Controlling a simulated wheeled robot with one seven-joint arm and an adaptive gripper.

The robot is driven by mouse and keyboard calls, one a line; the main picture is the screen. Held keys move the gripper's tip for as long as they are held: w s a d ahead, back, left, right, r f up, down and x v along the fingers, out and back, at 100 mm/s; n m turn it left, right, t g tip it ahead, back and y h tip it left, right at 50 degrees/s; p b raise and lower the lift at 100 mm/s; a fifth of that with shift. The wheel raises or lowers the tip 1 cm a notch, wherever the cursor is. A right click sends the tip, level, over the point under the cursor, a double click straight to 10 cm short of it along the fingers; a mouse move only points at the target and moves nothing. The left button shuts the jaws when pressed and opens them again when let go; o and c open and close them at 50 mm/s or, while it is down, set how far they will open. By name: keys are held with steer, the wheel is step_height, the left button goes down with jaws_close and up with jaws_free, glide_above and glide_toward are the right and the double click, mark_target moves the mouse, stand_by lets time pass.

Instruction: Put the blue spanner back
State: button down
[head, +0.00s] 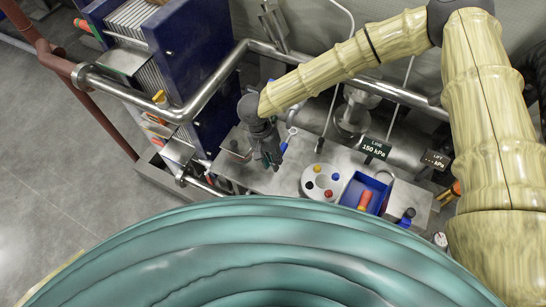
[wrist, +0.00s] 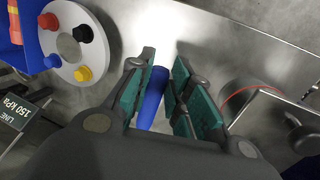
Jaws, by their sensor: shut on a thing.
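The blue spanner (head: 285,146) shows beside my gripper in the head view, with a pale ring-shaped end pointing up and right. In the wrist view its blue handle (wrist: 154,98) lies between the green finger pads. My gripper (head: 271,160) points down over the left part of the steel bench; in the wrist view (wrist: 158,92) its fingers are closed around the handle. The far end of the handle is hidden by the gripper body. I cannot tell whether the spanner touches the bench. No marked place for the spanner is clear in either view.
A white disc (head: 320,170) with coloured knobs and a blue bin (head: 346,192) with orange and red things stand right of my gripper. A "LINE 150 kPa" sign (head: 375,148) stands behind. A steel pipe (head: 222,72) and blue plate stack (head: 183,45) lie left.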

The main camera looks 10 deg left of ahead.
mark_target(275, 176)
step_height(275, 176, down, 2)
steer(key=shift+w+f+b, duration=0.1)
steer(key=shift+b, duration=0.5)
steer(key=shift+s+f+b, duration=0.2)
steer(key=shift+f+b, duration=0.4)
steer(key=shift+b, duration=0.05)
steer(key=shift+w+f+b, duration=0.1)
steer(key=shift+f+b, duration=0.6)
steer(key=shift+f, duration=0.75)
steer(key=c, duration=1.2)
jaws_free()
steer(key=shift+c, duration=0.2)
steer(key=v, duration=1.2)
